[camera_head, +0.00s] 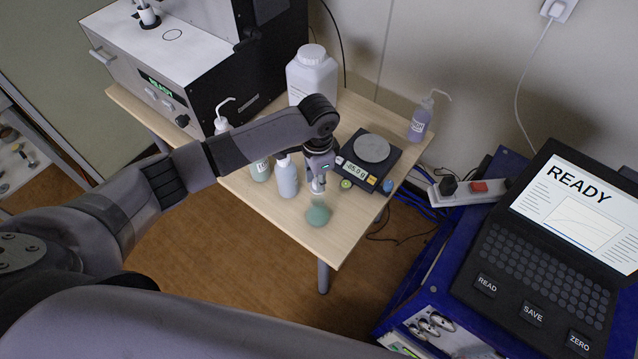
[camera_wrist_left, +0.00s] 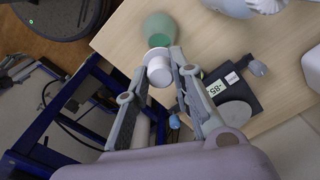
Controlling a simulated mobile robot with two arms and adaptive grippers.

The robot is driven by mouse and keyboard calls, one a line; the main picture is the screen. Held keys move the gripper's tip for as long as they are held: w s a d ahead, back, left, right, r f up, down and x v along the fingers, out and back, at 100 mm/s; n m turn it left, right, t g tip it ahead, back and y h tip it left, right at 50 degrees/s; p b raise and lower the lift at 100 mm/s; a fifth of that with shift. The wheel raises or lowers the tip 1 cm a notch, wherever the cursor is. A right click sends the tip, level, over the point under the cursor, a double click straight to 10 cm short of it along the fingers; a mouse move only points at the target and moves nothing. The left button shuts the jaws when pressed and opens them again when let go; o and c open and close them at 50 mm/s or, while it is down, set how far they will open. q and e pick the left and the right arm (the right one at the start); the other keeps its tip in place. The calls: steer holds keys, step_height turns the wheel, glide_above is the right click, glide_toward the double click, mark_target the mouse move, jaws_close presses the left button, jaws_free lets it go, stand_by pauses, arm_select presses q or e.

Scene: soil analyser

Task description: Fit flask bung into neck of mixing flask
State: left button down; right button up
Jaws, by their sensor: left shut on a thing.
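The mixing flask (camera_head: 317,215), with a rounded green body, stands upright near the front corner of the wooden table. My left gripper (camera_head: 318,181) is above the flask, pointing down. Its fingers are shut on the white flask bung (camera_wrist_left: 159,70), which lines up roughly with the neck. The bung covers part of the neck in the wrist view, and I cannot tell whether it touches the rim. My right gripper is not in view.
A balance (camera_head: 372,148) sits right behind the flask. Wash bottles (camera_head: 287,178) stand to its left, and a large white jar (camera_head: 312,76) behind. A laptop (camera_head: 545,250) on a blue cart is at the right. The table's front edge is close to the flask.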

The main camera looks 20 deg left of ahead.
arm_select(q)
steer(key=shift+p, duration=0.4)
steer(key=shift+f+b, duration=0.35)
steer(key=shift+f, duration=0.4)
steer(key=shift+f+b, duration=0.55)
steer(key=shift+f, duration=0.8)
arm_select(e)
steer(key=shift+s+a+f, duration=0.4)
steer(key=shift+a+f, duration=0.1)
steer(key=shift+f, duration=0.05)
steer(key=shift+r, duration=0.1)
arm_select(q)
steer(key=shift+f+p, duration=0.1)
steer(key=shift+p, duration=0.25)
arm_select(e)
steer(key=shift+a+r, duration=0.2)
